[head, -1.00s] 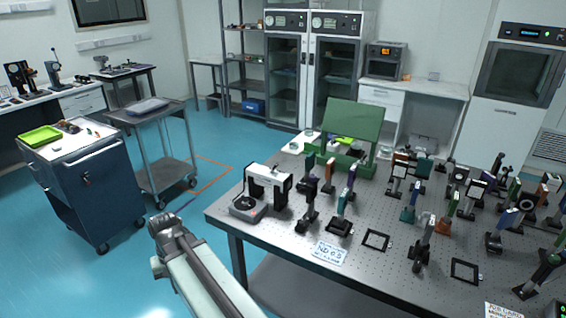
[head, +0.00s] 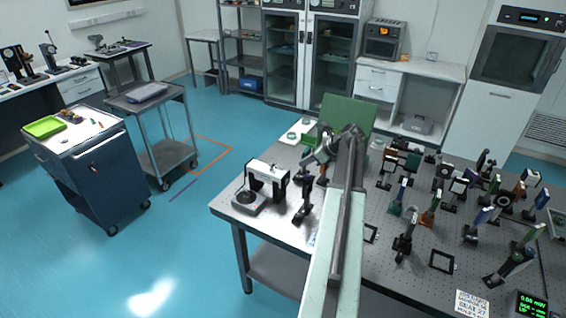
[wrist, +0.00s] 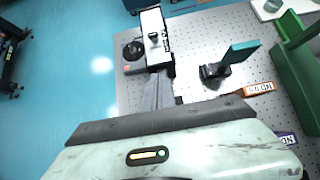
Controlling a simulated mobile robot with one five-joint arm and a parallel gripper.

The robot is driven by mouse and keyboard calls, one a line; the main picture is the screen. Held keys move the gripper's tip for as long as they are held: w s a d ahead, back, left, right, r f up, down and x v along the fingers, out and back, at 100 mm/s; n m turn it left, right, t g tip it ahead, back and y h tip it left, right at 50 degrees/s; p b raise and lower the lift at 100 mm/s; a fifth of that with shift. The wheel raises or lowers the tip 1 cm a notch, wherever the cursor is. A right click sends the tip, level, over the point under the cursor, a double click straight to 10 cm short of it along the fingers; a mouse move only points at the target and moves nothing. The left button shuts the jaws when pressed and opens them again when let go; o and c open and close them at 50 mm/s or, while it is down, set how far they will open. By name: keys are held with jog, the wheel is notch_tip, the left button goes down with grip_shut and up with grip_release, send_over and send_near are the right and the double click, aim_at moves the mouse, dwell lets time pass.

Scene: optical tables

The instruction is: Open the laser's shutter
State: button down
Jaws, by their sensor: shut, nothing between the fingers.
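I cannot make out for certain which thing is the laser, and no shutter can be picked out. A white device (head: 268,170) with a dark round part stands at the left corner of the optical table (head: 262,228). In the wrist view the white device (wrist: 152,28) has a small black knob on top. My gripper (head: 312,158) is above the table, right of the white device in the head view. In the wrist view my gripper (wrist: 159,78) appears shut and empty, its tip pointing toward the white device. Contact cannot be told. My arm hides part of the table.
Many optic mounts (head: 405,225) crowd the table's right half. A display (head: 532,303) at the lower right reads 0.00 mW. A blue cart (head: 95,170) stands left, with open floor between it and the table.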

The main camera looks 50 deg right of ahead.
aim_at(274, 165)
jog(key=shift+f, duration=0.1)
jog(key=b+x, duration=0.7)
jog(key=x, duration=0.3)
jog(key=shift+s+d+f, duration=0.1)
jog(key=shift+s, duration=0.05)
jog(key=w+r+p, duration=0.1)
jog(key=w+r, duration=0.1)
jog(key=w, duration=0.1)
jog(key=shift+a+r+p, duration=0.1)
jog(key=shift+a+p, duration=0.25)
jog(key=shift+a, duration=0.05)
jog(key=shift+w+a, duration=0.15)
jog(key=shift+w, duration=0.25)
